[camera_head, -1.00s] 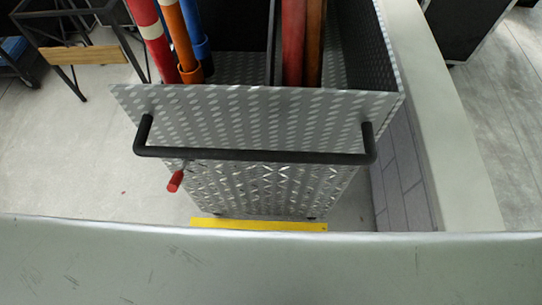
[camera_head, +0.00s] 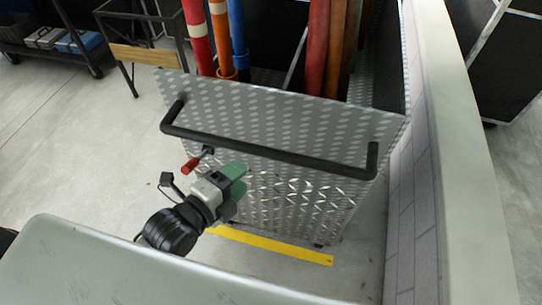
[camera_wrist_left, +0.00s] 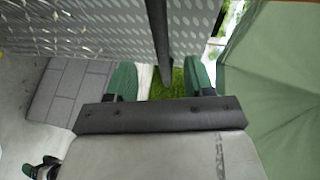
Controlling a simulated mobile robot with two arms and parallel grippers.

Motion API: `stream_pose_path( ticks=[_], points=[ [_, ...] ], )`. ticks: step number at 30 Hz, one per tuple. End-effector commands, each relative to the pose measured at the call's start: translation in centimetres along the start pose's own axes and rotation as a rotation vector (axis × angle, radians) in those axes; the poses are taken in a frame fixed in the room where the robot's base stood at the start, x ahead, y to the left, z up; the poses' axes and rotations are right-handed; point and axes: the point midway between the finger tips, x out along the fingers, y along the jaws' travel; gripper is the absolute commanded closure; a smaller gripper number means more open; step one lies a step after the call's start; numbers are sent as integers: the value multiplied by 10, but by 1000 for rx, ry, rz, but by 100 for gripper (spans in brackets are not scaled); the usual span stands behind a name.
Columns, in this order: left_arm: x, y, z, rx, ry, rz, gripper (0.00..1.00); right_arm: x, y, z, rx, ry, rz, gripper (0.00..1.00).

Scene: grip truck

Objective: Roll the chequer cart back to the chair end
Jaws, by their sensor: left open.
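The chequer cart (camera_head: 300,205) is a box of patterned metal plate with several coloured pipes upright in it. Its black bar handle (camera_head: 270,150) runs across the near side. A small red-gripped lever (camera_head: 191,165) sticks out below the bar's left part. My left gripper (camera_head: 236,178), with green fingers, is open just below the bar, left of its middle. In the left wrist view the handle (camera_wrist_left: 160,40) lines up between the open fingers (camera_wrist_left: 160,80); contact cannot be told. The chair (camera_head: 148,55), black-framed with a wooden slat, stands beyond the cart at the left.
A yellow strip (camera_head: 270,246) lies on the floor at the cart's near foot. A pale-topped low brick wall (camera_head: 455,150) runs close along the cart's right side. A dark trolley (camera_head: 60,42) stands at the far left. The floor left of the cart is clear.

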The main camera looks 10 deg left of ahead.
Motion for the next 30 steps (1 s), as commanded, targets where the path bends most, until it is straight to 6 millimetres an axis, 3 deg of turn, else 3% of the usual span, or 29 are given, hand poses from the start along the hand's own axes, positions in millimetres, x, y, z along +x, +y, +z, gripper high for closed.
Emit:
stream_pose_path(
  ticks=[6, 16, 21, 30],
  points=[
    [36, -3, 0, -5, -2, -4, 47, -10, -9, -6, 2, 8, -11, 23],
    [91, -1, 0, -5, -1, -1, 47, -21, -3, -6, -1, 7, -4, 23],
    [102, 0, 0, -4, 0, -1, 47, -22, 0, -6, -2, 6, -1, 23],
    [103, 0, 0, -4, 0, 0, 50, -22, 1, -5, 0, 5, 1, 23]
  ],
)
